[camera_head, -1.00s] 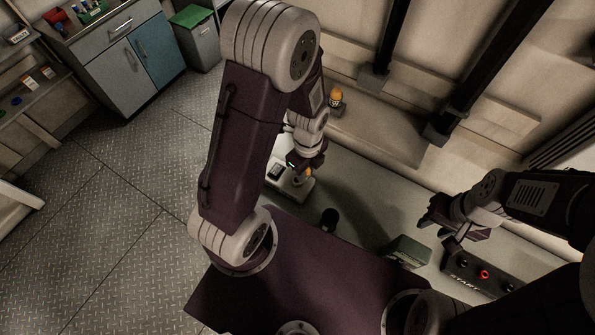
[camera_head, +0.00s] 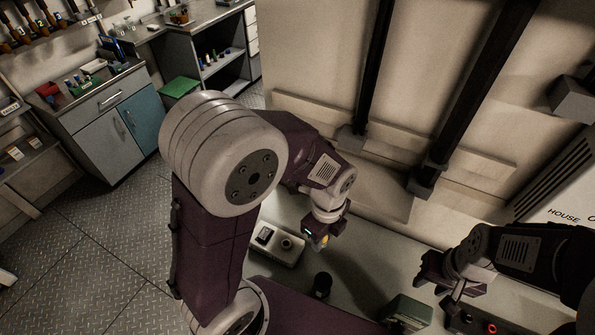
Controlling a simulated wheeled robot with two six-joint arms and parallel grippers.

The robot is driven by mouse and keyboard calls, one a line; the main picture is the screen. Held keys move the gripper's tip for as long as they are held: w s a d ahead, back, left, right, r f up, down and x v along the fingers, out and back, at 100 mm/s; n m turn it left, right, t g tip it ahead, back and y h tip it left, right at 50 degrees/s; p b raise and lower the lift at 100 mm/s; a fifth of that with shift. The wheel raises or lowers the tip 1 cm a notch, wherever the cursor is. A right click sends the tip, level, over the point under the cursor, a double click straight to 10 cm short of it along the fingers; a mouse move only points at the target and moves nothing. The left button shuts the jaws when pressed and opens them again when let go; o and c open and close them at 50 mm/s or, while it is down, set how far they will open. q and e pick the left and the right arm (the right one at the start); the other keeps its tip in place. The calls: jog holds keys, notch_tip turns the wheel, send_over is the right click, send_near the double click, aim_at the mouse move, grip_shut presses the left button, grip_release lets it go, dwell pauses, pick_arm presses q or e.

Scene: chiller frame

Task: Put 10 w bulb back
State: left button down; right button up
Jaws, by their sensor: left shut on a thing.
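My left gripper (camera_head: 319,238) is shut on a small bulb (camera_head: 325,241), of which only a yellow-orange part shows; its label cannot be read. It holds the bulb above the bench, just right of a white device (camera_head: 262,252) with a dark display and a round socket (camera_head: 287,243). The socket looks empty. My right gripper (camera_head: 443,286) is open and empty above the right part of the bench.
A dark cylinder (camera_head: 322,285) and a grey-green box (camera_head: 408,311) stand on the bench. A red button (camera_head: 492,328) shows at the bottom right. Black posts (camera_head: 466,88) rise behind the bench. A cabinet (camera_head: 107,120) stands far left, with open floor before it.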

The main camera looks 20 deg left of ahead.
pick_arm(q)
jog(key=w+r+p, duration=0.1)
jog(key=w+r, duration=0.5)
jog(key=r, duration=0.3)
jog(key=w+r+p, duration=0.2)
jog(key=w+r, duration=0.5)
jog(key=r, duration=0.3)
jog(key=w+a+r+n, duration=0.1)
jog(key=w+a+r, duration=0.1)
jog(key=w+a, duration=0.15)
jog(key=a+f, duration=0.2)
jog(key=a, duration=0.2)
jog(key=a+f+p, duration=0.1)
jog(key=a+f, duration=0.1)
jog(key=a, duration=0.1)
jog(key=a+f, duration=0.2)
jog(key=a, duration=0.2)
jog(key=shift+w+a+f+p, duration=0.15)
jog(key=shift+a+f+p, duration=0.2)
jog(key=shift+p, duration=0.05)
notch_tip(320, 180, down, 3)
jog(key=shift+d+f+p, duration=0.1)
jog(key=shift+f+p, duration=0.05)
jog(key=shift+p, duration=0.25)
jog(key=shift+f, duration=0.4)
jog(key=shift+f, duration=0.1)
jog(key=c, duration=1.1)
grip_release()
